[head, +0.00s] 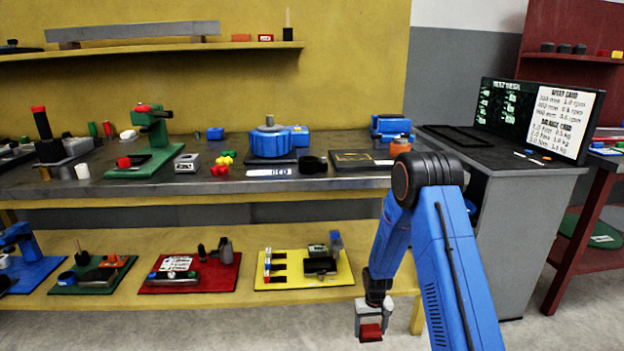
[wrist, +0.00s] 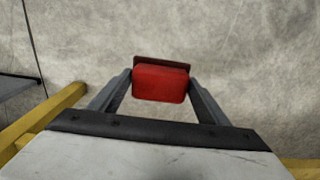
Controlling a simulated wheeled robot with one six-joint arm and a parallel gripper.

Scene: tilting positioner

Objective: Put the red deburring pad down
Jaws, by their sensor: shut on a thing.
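The red deburring pad (wrist: 160,84) is a small red block with a darker red edge along its far side. My gripper (wrist: 160,88) is shut on it, with one grey finger on each side. In the head view the pad (head: 370,332) shows below my gripper (head: 369,322), low at the front of the yellow lower shelf's right end. In the wrist view, only grey floor shows behind the pad, and the pad appears clear of any surface.
The dark workbench (head: 350,182) holds a blue positioner (head: 270,143), a green press (head: 150,145) and small parts. The lower shelf (head: 220,297) carries a yellow mat (head: 300,288) and a red mat (head: 200,285) with tools. A grey cabinet (head: 520,240) stands right of my arm.

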